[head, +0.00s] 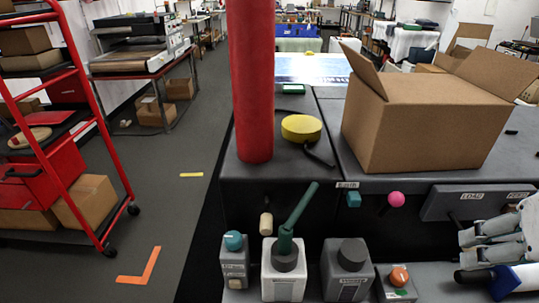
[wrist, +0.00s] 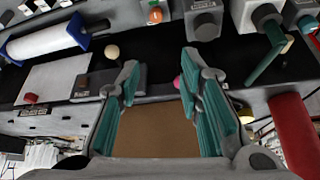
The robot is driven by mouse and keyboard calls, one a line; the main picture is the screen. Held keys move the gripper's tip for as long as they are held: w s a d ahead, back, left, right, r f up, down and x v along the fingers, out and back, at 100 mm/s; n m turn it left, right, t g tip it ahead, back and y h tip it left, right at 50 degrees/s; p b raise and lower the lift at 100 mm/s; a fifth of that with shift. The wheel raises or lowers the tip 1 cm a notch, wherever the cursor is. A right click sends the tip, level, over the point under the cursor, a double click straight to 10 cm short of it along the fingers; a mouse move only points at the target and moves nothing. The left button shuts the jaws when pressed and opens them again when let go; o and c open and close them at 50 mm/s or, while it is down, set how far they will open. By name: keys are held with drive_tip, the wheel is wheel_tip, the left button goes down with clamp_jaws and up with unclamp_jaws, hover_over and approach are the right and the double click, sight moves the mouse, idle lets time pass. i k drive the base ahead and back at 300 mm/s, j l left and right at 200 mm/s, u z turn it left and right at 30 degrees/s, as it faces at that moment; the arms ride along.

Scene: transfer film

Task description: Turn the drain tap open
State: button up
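A green lever tap (head: 299,209) rises from a dark round hub on a pale box at the front of the console, tilted up to the right. It also shows in the wrist view as a green lever (wrist: 267,62) at the upper right. The small labels are too blurred to tell for sure which control is marked drain. My gripper (head: 468,248) is at the right edge of the head view, well to the right of the lever and apart from it. In the wrist view its teal-padded fingers (wrist: 158,80) are spread with nothing between them.
A red column (head: 252,90) stands behind the lever, with a yellow disc (head: 301,128) beside it. An open cardboard box (head: 425,125) sits on the console. Several knobs flank the lever, including a black one (head: 352,252) and an orange one (head: 399,277). A white-and-blue roller (wrist: 45,40) lies near my gripper.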

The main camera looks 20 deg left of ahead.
sight(234, 238)
drive_tip(key=i+j+u, duration=0.1)
drive_tip(key=u, duration=1.05)
drive_tip(key=l, duration=0.65)
drive_tip(key=i+u, duration=0.05)
